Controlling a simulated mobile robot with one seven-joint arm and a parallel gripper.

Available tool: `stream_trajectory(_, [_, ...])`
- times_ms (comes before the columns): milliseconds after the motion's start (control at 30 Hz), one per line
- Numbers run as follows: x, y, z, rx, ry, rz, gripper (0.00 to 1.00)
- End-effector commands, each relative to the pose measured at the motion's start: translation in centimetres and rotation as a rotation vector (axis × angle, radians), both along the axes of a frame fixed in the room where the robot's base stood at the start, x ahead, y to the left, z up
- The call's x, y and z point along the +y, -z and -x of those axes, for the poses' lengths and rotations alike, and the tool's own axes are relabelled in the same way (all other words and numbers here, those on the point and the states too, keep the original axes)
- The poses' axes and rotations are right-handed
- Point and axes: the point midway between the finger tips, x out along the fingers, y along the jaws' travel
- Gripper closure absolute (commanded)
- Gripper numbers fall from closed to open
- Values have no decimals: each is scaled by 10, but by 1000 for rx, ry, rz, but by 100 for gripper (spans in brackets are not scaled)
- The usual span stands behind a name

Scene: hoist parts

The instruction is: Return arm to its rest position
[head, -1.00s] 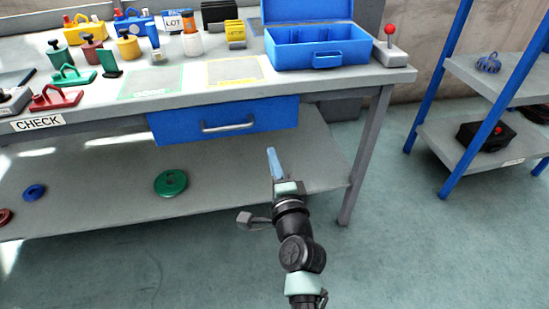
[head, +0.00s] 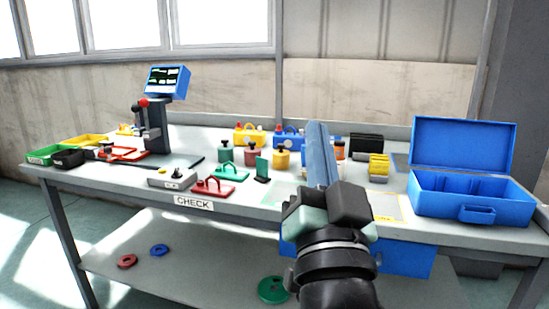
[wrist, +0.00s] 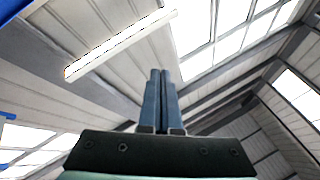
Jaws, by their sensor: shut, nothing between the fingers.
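My gripper (head: 319,150) stands upright in the head view, in front of the workbench, its blue fingers pointing up. The fingers are pressed together with nothing between them. In the wrist view my gripper (wrist: 160,75) also shows shut, pointing at the ceiling. In the head view the gripper and arm hide part of the bench top and part of the blue drawer (head: 405,262).
The workbench (head: 130,180) carries an open blue toolbox (head: 480,207) at right, a press with a screen (head: 168,83) at left, and several coloured parts in the middle. Red, blue and green discs (head: 273,290) lie on the lower shelf. Open floor (head: 35,240) shows at left.

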Motion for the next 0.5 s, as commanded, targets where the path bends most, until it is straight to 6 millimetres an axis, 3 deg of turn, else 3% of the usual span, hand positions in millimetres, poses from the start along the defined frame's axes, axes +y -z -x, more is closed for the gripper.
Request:
stream_trajectory(33, [16,-31,21,-63,30,78,100])
stream_trajectory(100, [31,-65,50,-137,92,177,100])
stream_trajectory(267, [55,-127,128,-301,258,343,100])
stream_trajectory(300, [54,-147,129,-301,273,354,100])
stream_trajectory(500, [52,-204,125,-290,267,350,100])
